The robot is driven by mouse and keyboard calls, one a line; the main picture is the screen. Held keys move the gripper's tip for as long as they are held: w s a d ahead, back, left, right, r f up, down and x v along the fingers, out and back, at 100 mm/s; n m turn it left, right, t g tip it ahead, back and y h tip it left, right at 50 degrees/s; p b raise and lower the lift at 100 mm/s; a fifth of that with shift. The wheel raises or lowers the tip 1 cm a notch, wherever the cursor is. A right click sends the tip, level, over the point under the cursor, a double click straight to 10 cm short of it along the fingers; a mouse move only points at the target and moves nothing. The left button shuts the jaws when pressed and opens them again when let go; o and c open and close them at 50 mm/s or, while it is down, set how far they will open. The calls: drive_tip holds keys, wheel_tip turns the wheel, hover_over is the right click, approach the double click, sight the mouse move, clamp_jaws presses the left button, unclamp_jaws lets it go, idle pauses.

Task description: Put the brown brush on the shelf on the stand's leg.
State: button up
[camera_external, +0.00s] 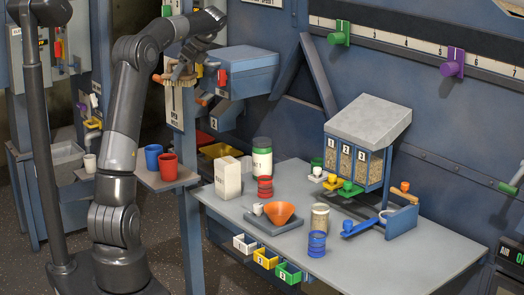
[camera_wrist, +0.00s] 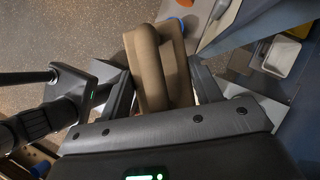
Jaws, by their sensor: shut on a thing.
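The brown brush (camera_external: 178,83) is between the fingers of my gripper (camera_external: 183,72), held in the air in front of the blue post (camera_external: 179,122). In the wrist view the brush's brown, rounded body (camera_wrist: 152,68) fills the gap between the two fingers. A small grey shelf (camera_external: 186,181) at the left of the table, beside the blue post, holds a blue cup (camera_external: 153,157) and a red cup (camera_external: 167,167). The brush is above this shelf and apart from it. My arm hides part of the shelf's left side.
A white cup (camera_external: 90,163) stands left of my arm. A blue box (camera_external: 240,72) with a red switch is right of my gripper.

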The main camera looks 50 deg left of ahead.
drive_tip(key=s+a+r, duration=0.1)
drive_tip(key=s+a, duration=0.4)
drive_tip(key=a, duration=0.3)
drive_tip(key=s+a+r, duration=0.2)
drive_tip(key=s+a, duration=0.3)
drive_tip(key=a, duration=0.2)
drive_tip(key=s+a+f+m+t, duration=0.15)
drive_tip(key=s+a+f, duration=0.25)
drive_tip(key=f, duration=0.7)
drive_tip(key=s+a+f+m+t+y, duration=0.1)
drive_tip(key=s+a+f+m, duration=0.25)
drive_tip(key=f, duration=0.65)
drive_tip(key=s+a+f+m+t, duration=0.15)
drive_tip(key=s+a+f, duration=0.3)
drive_tip(key=f, duration=0.65)
hover_over(139, 157)
drive_tip(key=shift+s+d, duration=0.1)
drive_tip(key=shift+s, duration=0.15)
drive_tip(key=shift+w+f, duration=0.15)
drive_tip(key=shift+f, duration=0.7)
drive_tip(key=shift+w+f, duration=0.15)
drive_tip(key=shift+f, duration=0.7)
drive_tip(key=o, duration=1.1)
drive_tip(key=shift+f+g, duration=0.15)
drive_tip(key=shift+g, duration=0.15)
